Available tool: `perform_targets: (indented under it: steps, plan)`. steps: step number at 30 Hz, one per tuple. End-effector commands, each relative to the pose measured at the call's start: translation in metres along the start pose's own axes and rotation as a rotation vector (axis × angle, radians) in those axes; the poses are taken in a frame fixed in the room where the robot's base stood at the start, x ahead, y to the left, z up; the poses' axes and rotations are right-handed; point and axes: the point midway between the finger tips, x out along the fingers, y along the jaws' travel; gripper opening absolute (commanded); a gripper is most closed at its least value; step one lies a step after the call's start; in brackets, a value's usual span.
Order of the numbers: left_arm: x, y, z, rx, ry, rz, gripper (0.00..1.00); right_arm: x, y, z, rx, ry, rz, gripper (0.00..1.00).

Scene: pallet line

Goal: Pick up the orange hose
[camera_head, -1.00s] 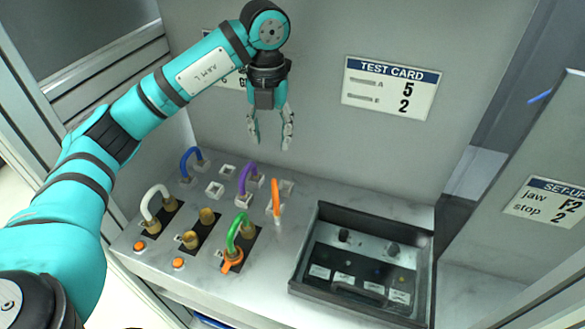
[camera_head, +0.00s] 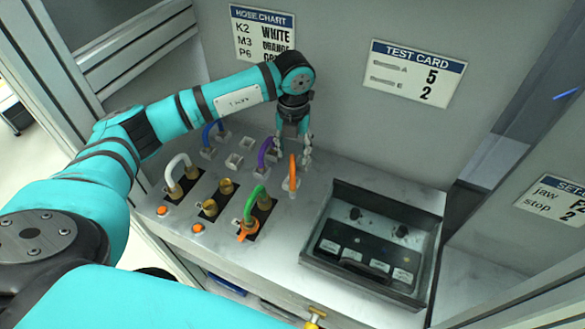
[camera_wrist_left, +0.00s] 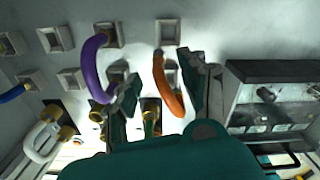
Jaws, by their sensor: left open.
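The orange hose (camera_head: 292,175) is a short upright loop on the bench panel, right of the purple hose (camera_head: 265,152). My left gripper (camera_head: 293,152) points down, open, at the hose's upper part, with a finger to either side of it in the head view. In the left wrist view the orange hose (camera_wrist_left: 164,88) shows between the two open fingers of my left gripper (camera_wrist_left: 163,78), nearer the right one. I cannot tell whether either finger touches it. The purple hose (camera_wrist_left: 91,68) is close by the left finger. My right gripper is not in view.
A green hose (camera_head: 254,200) with an orange part at its base, a white hose (camera_head: 177,165) and a blue hose (camera_head: 207,132) stand nearby. A dark-framed open box (camera_head: 385,200) is to the right. The back wall with cards rises behind.

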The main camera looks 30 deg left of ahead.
Motion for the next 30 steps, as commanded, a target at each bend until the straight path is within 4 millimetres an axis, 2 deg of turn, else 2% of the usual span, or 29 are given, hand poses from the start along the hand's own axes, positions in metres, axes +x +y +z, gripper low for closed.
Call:
perform_targets:
  steps: [4, 9, 17, 27, 30]
  plan:
    - [0.019, 0.003, -0.002, -0.002, 0.008, 0.004, 0.43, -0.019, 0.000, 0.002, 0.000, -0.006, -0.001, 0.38]
    - [0.042, 0.002, -0.001, -0.001, 0.004, 0.001, 0.43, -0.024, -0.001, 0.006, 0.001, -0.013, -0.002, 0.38]
    - [0.046, 0.002, 0.000, 0.000, 0.001, 0.000, 0.43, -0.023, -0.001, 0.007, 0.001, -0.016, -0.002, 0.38]
    - [0.046, 0.002, 0.000, 0.000, 0.001, 0.000, 0.00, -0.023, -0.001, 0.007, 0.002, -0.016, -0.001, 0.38]
    - [0.046, 0.002, 0.000, -0.001, 0.001, 0.000, 0.00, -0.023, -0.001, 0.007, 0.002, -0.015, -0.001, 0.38]
